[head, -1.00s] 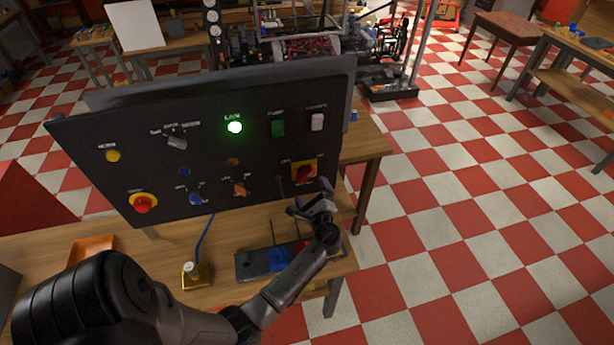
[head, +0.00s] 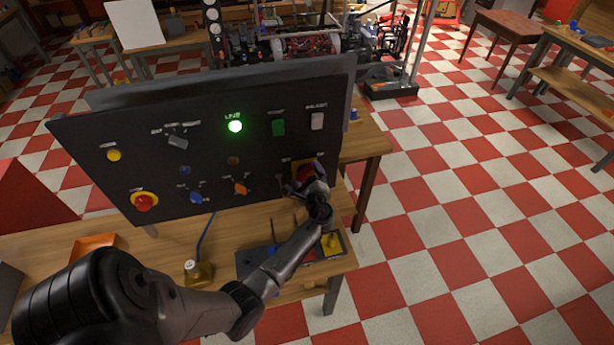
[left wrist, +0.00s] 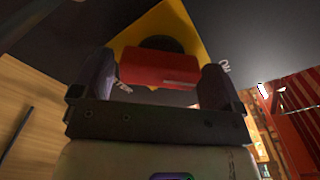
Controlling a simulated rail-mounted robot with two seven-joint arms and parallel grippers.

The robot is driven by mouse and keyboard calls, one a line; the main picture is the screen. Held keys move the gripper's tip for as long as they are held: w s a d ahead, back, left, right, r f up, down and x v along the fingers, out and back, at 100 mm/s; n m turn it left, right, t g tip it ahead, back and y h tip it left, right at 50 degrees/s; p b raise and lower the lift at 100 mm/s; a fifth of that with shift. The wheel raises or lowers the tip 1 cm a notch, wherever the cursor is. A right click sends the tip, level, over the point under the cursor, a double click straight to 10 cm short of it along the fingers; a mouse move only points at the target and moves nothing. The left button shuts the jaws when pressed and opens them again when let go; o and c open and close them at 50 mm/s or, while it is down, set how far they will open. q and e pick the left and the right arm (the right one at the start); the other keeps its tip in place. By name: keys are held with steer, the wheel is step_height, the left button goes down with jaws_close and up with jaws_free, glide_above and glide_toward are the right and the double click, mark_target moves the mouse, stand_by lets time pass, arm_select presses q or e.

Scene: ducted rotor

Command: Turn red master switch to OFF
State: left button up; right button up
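The red master switch (head: 303,174) sits on a yellow plate at the lower right of the black panel (head: 100,185). My left gripper (head: 308,184) is at it and partly covers it in the head view. In the left wrist view the red handle (left wrist: 160,68) lies between the two spread fingers of the left gripper (left wrist: 159,74), in front of the yellow plate (left wrist: 190,30). The fingers look open around the handle; firm contact cannot be made out. Small white lettering beside the plate is hard to read. My right gripper is not in view.
The panel also carries a lit green lamp (head: 235,126), a red push button (head: 144,202), a blue knob (head: 196,197) and an orange knob (head: 240,188). A wooden table (head: 130,262) holds a brass-coloured stand (head: 198,272) and a dark tray. Open checkered floor lies right.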

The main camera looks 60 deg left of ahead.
arm_select(q)
steer(key=c, duration=0.7)
steer(key=shift+o, duration=0.2)
steer(key=shift+f+n+b, duration=0.2)
steer(key=shift+n+b, duration=0.4)
steer(key=shift+b, duration=0.25)
steer(key=n+b, duration=1.3)
steer(key=b, duration=0.2)
steer(key=n+b, duration=0.2)
steer(key=shift+n+b, duration=0.3)
steer(key=shift+b, duration=0.05)
steer(key=shift+r+n+b, duration=0.15)
steer(key=shift+n+b, duration=0.3)
steer(key=shift+n, duration=0.05)
steer(key=shift+r, duration=0.1)
steer(key=o, duration=0.8)
